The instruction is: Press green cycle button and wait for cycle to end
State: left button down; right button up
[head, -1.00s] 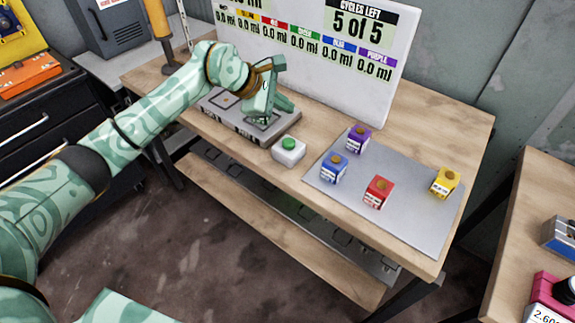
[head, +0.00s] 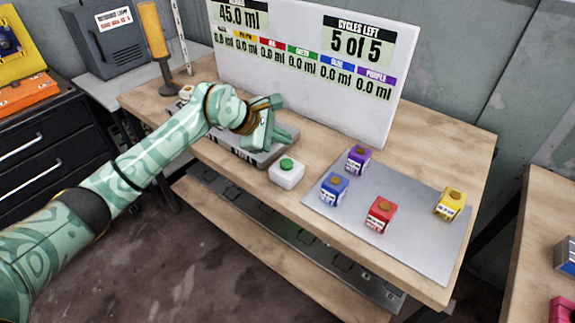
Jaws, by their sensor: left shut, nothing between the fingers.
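The green cycle button (head: 287,164) sits on top of a small white box (head: 287,176) near the front edge of the wooden table, in the middle of the head view. My left gripper (head: 284,140) is shut and empty. It is just above and behind the button in the picture, over the right end of a grey device (head: 232,150), and looks apart from the button. The arm hides much of the grey device. My right gripper is not in view.
A white display board (head: 310,70) behind reads 45.0 ml and cycles left 5 of 5. A grey plate (head: 410,228) to the right holds purple (head: 358,158), blue (head: 334,188), red (head: 380,214) and yellow (head: 449,204) blocks. An orange-handled lever (head: 154,30) stands at the back left.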

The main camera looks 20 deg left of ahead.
aim_at(282, 163)
pick_arm(q)
notch_tip(282, 163, down, 4)
jog(key=shift+r+b, duration=0.1)
jog(key=shift+b, duration=0.65)
jog(key=shift+f, duration=0.25)
jog(key=shift+f, duration=0.1)
dwell(1.1)
jog(key=shift+f, duration=0.3)
jog(key=shift+f+b, duration=0.45)
jog(key=shift+f, duration=0.1)
dwell(0.7)
jog(key=shift+r, duration=0.15)
jog(key=shift+r+p, duration=0.65)
jog(key=shift+r, duration=0.15)
